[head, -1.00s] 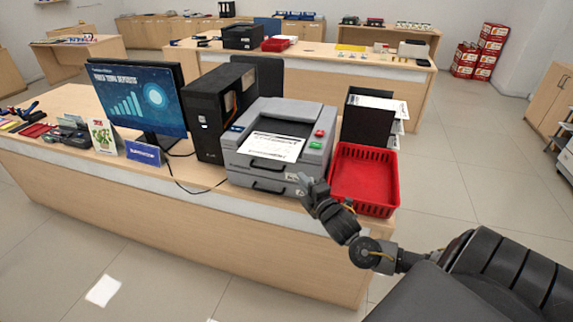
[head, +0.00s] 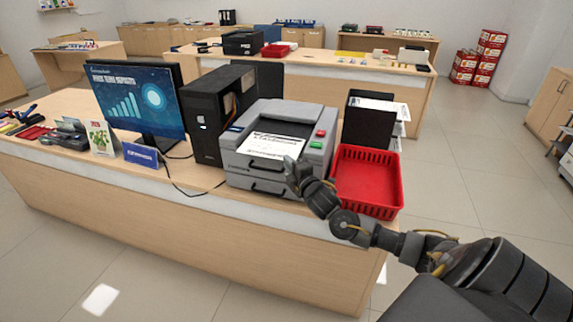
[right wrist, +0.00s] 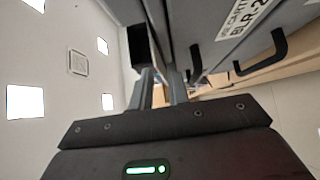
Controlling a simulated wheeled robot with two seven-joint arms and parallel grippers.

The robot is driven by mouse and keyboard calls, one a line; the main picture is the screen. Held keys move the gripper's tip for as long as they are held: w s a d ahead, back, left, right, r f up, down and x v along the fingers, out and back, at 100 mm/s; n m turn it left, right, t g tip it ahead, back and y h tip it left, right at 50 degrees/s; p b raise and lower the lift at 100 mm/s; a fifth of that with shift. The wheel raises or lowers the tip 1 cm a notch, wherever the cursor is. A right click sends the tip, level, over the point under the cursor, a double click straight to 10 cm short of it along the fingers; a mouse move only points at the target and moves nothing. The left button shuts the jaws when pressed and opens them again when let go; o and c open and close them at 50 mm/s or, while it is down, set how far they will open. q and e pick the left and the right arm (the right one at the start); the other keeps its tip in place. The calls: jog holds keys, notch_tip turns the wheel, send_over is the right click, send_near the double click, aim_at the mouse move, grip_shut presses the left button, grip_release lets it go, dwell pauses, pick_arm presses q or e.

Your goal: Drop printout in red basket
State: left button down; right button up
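The printout (head: 268,146) is a white sheet with dark print, lying on the output tray of the grey printer (head: 318,146). My right gripper (head: 291,166) is at the sheet's right front corner in the head view. In the right wrist view its two fingers (right wrist: 162,88) stand a little apart, close to the printer's grey body (right wrist: 215,25); the sheet cannot be made out between them. The red basket (head: 368,211) stands right of the printer, near the counter's front edge, and looks empty. My left gripper is out of view.
A black computer tower (head: 205,122) and a monitor (head: 137,100) stand left of the printer. A black file holder (head: 368,127) with papers is behind the basket. A cable (head: 190,192) runs along the counter edge. The floor at right is open.

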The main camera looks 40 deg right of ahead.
jog(key=shift+w, duration=0.45)
jog(key=shift+c, duration=0.4)
grip_shut()
jog(key=shift+r, duration=0.1)
jog(key=s+a+r+p, duration=0.2)
jog(key=s+r+p, duration=0.5)
jog(key=s+p, duration=0.6)
jog(key=shift+s+a+r, duration=0.15)
jog(key=shift+s+a, duration=0.05)
jog(key=shift+s, duration=0.25)
